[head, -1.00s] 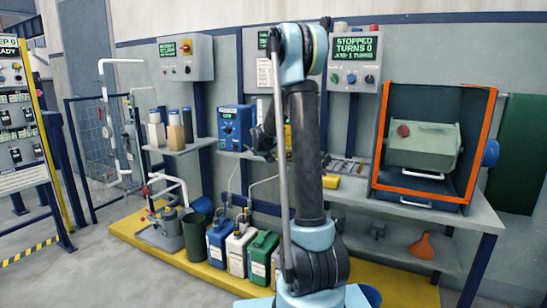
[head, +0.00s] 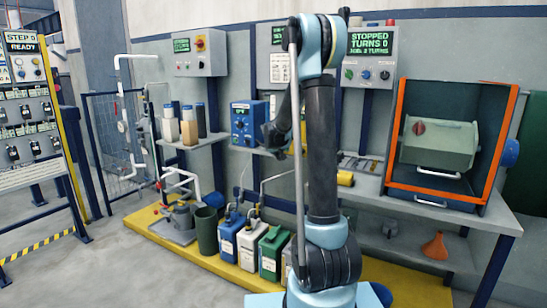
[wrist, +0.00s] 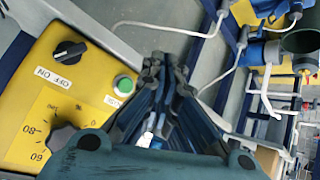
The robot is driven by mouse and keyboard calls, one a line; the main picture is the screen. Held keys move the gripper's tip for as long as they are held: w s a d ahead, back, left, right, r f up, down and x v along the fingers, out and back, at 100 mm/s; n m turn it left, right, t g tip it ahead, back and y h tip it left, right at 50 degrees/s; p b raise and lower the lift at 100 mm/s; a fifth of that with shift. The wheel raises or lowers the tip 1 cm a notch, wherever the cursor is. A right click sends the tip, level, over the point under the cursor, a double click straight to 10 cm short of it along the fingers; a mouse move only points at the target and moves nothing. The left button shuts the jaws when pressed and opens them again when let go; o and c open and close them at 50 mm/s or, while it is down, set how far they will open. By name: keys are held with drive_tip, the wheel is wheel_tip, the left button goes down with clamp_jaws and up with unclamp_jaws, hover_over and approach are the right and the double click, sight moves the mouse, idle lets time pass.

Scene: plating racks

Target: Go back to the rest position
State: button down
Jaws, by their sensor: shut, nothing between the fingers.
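My gripper (head: 275,135) is in the head view, held up in front of the blue control box (head: 249,124) on the back bench, partly hidden behind my own arm. In the wrist view my gripper (wrist: 165,65) has its dark fingers drawn together at the tips, with nothing held between them. A yellow control box (wrist: 88,85) with a black on/off knob, a green button and a numbered dial lies to the left of the fingers there. I cannot tell whether the fingers are clear of it.
Several jugs, including a white one (head: 251,246), stand on a yellow floor platform (head: 222,264). A rack panel (head: 40,175) is at left. Grey floor (head: 125,270) is open at front left.

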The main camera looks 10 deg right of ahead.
drive_tip(key=s+d+g+y, duration=0.25)
drive_tip(key=s+g, duration=0.25)
drive_tip(key=s, duration=3.5)
drive_tip(key=s+a+f+g, duration=0.1)
drive_tip(key=s+f, duration=0.2)
drive_tip(key=s, duration=0.4)
drive_tip(key=s+f, duration=0.4)
drive_tip(key=s, duration=0.3)
drive_tip(key=shift+a+f+g, duration=0.15)
drive_tip(key=shift+a+g, duration=0.2)
drive_tip(key=shift+g, duration=0.05)
drive_tip(key=shift+w+y, duration=0.1)
drive_tip(key=shift+y, duration=0.15)
drive_tip(key=shift+w+f, duration=0.2)
drive_tip(key=shift+w, duration=0.25)
idle(1.5)
